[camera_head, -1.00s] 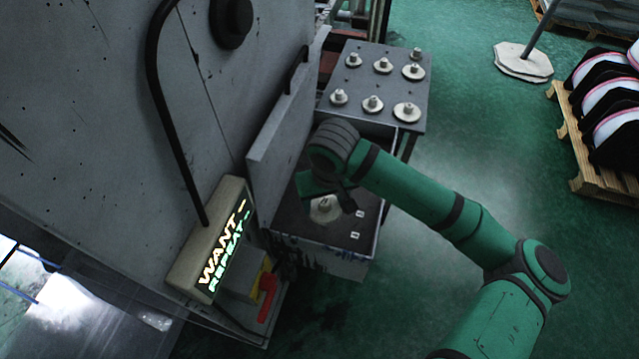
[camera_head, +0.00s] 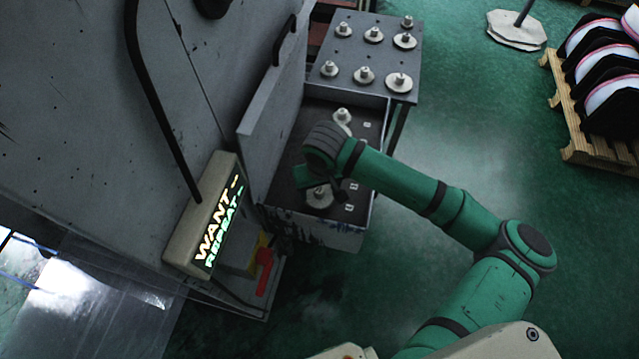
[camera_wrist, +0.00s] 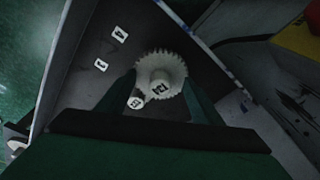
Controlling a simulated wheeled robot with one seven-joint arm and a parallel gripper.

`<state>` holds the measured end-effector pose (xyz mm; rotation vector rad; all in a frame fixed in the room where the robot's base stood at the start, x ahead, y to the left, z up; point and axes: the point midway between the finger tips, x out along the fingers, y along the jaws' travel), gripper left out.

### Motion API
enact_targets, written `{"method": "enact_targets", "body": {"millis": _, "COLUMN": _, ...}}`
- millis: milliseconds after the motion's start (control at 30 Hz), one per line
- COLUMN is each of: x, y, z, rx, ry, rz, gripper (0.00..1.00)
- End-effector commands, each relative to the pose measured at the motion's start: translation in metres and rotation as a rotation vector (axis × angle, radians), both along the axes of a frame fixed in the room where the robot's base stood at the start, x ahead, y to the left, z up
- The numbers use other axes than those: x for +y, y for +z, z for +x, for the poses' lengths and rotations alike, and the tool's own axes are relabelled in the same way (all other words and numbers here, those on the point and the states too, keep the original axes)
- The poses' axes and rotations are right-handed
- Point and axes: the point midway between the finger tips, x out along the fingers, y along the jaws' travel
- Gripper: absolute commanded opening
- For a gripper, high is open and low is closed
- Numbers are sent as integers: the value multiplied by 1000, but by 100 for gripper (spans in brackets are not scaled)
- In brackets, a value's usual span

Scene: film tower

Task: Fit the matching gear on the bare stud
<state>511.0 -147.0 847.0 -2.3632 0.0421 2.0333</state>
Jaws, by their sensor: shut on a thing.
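A pale toothed gear (camera_wrist: 160,66) with a raised hub and dark-marked label sits between the two dark green fingers of my gripper (camera_wrist: 160,82) in the wrist view. The fingers are shut on it. In the head view the gear (camera_head: 319,196) shows low over the floor of an open grey gear case (camera_head: 340,230), partly under my gripper (camera_head: 318,187). I cannot tell whether it touches the floor. Another pale gear (camera_head: 342,118) sits farther back in the case. I cannot make out a bare stud.
A grey table (camera_head: 385,60) behind the case carries several pale hubbed gears. The case's raised lid (camera_head: 268,95) stands at its left, beside a tall grey cabinet with a lit sign (camera_head: 217,228). Small white labels (camera_head: 352,185) mark the case floor. Open green floor lies right.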

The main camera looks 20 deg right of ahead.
Motion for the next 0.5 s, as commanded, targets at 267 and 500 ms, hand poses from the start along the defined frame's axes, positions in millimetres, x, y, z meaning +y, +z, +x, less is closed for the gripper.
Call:
{"method": "enact_targets", "body": {"millis": 267, "x": 0, "y": -9, "z": 0, "rx": -1, "ry": 0, "rz": -1, "gripper": 35}}
{"method": "enact_targets", "body": {"millis": 500, "x": 0, "y": -9, "z": 0, "rx": -1, "ry": 0, "rz": -1, "gripper": 35}}
